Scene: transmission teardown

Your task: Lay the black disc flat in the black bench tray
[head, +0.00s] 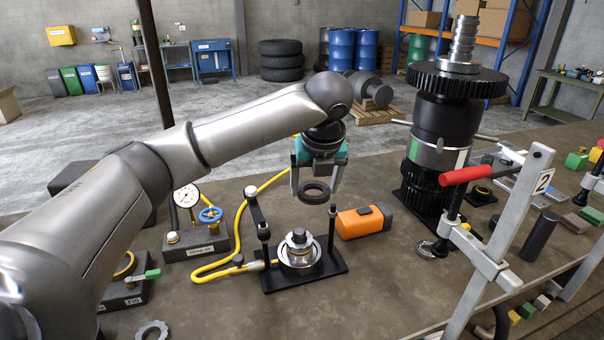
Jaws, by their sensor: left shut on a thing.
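The black disc (314,199), a ring with a hole in its middle, is held in the air by my left gripper (315,190). The gripper's grey fingers are shut on its two sides, and the disc looks roughly level. It hangs above and a little behind a black fixture (329,269) with a round metal part and two upright posts. I cannot clearly make out the black bench tray; a dark box-like shape (72,178) at the left is partly hidden behind my left arm. My right gripper is not in view.
An orange block (364,221) lies right of the fixture, before a tall black gear assembly (441,135). A yellow hose (238,225) and a gauge block (195,242) stand to the left. A red-handled clamp frame (500,235) stands at right. Bare bench shows in front.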

